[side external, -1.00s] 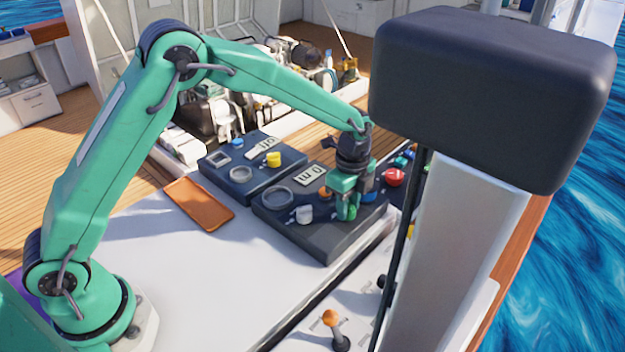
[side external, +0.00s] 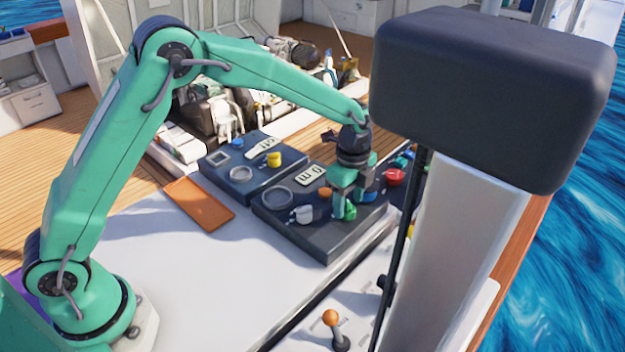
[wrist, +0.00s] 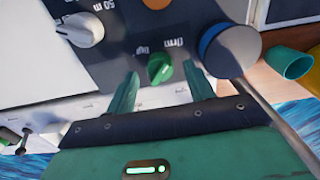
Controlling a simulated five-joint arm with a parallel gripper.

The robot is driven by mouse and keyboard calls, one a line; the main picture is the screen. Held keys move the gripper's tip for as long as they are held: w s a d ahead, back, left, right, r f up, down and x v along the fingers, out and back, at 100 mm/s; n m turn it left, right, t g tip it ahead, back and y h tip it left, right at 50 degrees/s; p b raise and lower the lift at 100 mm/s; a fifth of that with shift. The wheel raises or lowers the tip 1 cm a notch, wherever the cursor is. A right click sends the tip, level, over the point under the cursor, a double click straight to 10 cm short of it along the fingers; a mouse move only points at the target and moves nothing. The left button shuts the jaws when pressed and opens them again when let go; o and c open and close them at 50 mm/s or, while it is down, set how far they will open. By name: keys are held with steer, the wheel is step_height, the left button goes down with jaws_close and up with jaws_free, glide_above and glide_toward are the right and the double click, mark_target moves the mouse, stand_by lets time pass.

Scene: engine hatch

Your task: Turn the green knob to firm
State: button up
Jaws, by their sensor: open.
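The green knob (wrist: 159,68) sits on a dark panel (wrist: 118,45) in the wrist view, with small white labels on either side of its far edge. The label at its right appears to read "firm", upside down; the left one is too small to read surely. A pale pointer mark shows on the knob, but its exact setting is unclear. My gripper (wrist: 161,76) is open, one finger on each side of the knob and apart from it. In the side view, my gripper (side external: 351,192) is just above the green knob (side external: 350,212), partly covering it.
A large blue knob (wrist: 229,48) stands close to the right finger. A white knob (wrist: 82,28) lies left, and an orange knob (wrist: 155,4) beyond. A green cup-like part (wrist: 289,62) is at far right. A dark post-mounted box (side external: 495,95) stands right of the arm.

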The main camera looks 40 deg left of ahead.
mark_target(347, 204)
step_height(347, 204, up, 6)
steer(key=shift+r, duration=0.15)
stand_by(0.3)
steer(key=shift+r, duration=0.15)
steer(key=shift+s+a+r, duration=0.1)
steer(key=shift+a+r, duration=0.05)
steer(key=s+a+r+n+t, duration=0.3)
steer(key=s+a+r+n, duration=0.6)
steer(key=s+r, duration=0.35)
steer(key=s+a+f+n+t, duration=0.1)
steer(key=s+a+n+t, duration=0.1)
steer(key=s+a+n, duration=0.3)
steer(key=shift+s+f+n+t, duration=0.25)
steer(key=shift+s+n, duration=1.75)
steer(key=shift+s, duration=3.2)
steer(key=shift+a+r, duration=0.1)
steer(key=shift+r, duration=0.05)
